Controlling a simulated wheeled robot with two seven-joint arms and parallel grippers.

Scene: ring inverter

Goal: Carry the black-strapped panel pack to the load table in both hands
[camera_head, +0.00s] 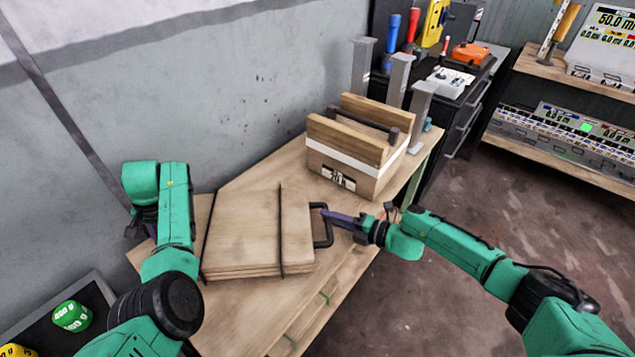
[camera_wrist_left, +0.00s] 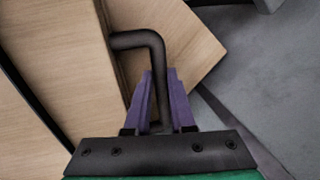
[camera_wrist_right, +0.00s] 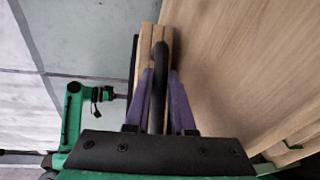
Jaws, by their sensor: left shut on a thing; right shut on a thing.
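The panel pack (camera_head: 240,228) is a stack of flat wooden boards with thin black straps and a black handle at each end. It lies flat over the wooden table (camera_head: 335,285); I cannot tell whether it touches the top. My right gripper (camera_head: 334,216) is shut on the pack's right handle (camera_head: 327,238), which also passes between its purple fingers (camera_wrist_right: 161,72) in the right wrist view. My left gripper (camera_wrist_left: 160,74) is shut on the other handle (camera_wrist_left: 155,45) in the left wrist view. My left arm hides that grip in the head view.
A wooden box (camera_head: 352,175) with a white band and black bar stands on the table behind the pack. Grey posts (camera_head: 398,80) and a dark tool cabinet (camera_head: 455,105) are beyond it. A dark tray with a green weight (camera_head: 72,316) is at lower left. Floor at right is clear.

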